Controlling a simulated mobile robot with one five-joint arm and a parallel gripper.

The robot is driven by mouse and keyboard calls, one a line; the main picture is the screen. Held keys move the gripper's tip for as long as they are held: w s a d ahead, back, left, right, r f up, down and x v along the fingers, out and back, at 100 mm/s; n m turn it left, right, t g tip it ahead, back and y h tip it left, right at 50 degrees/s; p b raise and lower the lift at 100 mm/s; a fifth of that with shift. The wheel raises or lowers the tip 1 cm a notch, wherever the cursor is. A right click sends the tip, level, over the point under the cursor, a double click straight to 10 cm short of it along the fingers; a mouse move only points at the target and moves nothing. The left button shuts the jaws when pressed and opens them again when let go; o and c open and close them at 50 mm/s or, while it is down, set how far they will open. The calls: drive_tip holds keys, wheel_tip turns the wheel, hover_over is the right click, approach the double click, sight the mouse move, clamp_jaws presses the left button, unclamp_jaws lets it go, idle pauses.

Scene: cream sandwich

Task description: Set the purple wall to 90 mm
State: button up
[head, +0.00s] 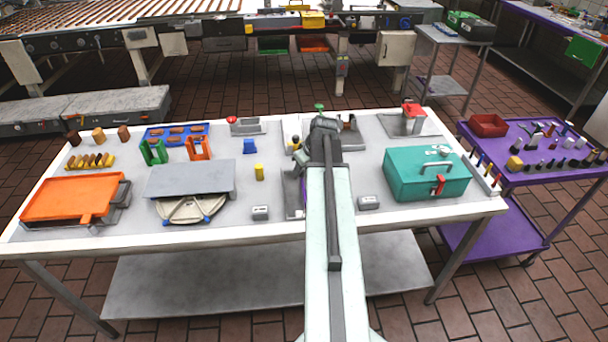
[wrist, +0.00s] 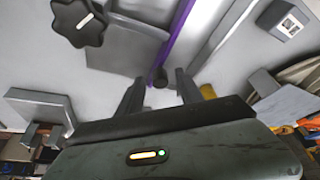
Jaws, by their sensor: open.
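The purple wall (wrist: 176,34) shows in the wrist view as a thin purple strip running from the top centre down toward my fingers, beside a grey plate. A black star-shaped knob (wrist: 78,22) is at the top left. My gripper (wrist: 160,80) is open, its two dark fingers apart. A small dark round piece (wrist: 160,77) appears between the fingertips, near the lower end of the purple strip; I cannot tell whether the fingers touch it. In the head view my arm covers most of the spot where the wall stands, and my fingers are hidden.
A grey block with a white label (wrist: 285,19) lies at the wrist view's upper right. A yellow cylinder (head: 259,172), a grey-topped fixture (head: 190,178) and an orange tray (head: 72,198) stand left of my arm. A teal toolbox (head: 425,175) stands to its right.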

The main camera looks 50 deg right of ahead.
clamp_jaws()
idle(1.4)
